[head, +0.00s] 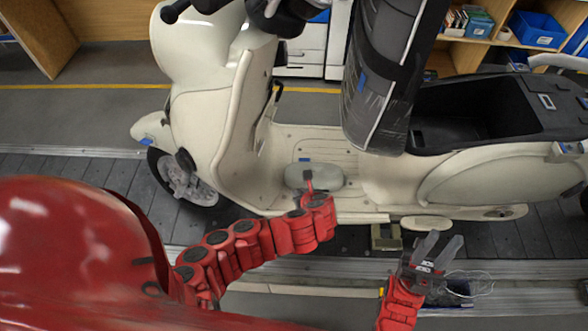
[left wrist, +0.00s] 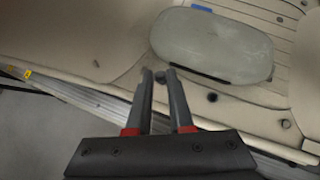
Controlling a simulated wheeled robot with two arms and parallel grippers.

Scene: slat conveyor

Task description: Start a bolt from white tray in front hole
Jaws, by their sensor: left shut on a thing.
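My left gripper (head: 308,178) is over the scooter's floorboard, at the near side of the grey oval cover (head: 328,176). In the left wrist view its fingers (left wrist: 160,75) are close together on a small dark bolt (left wrist: 160,77), mostly hidden between the tips. The grey oval cover (left wrist: 210,45) lies just beyond and to the right of the tips. A dark round hole (left wrist: 212,97) shows below the cover, and a dark round spot (left wrist: 286,124) further right. I cannot tell which is the front hole. My right gripper (head: 444,243) is open and empty. I cannot make out the white tray clearly.
The cream scooter (head: 220,110) stands on the dark slat conveyor (head: 500,245). A tall dark wrapped seat or pack (head: 385,75) rises behind the floorboard. A dark, blue-edged container (head: 456,288) lies beside my right gripper. Shelves with blue bins (head: 537,30) stand at the back.

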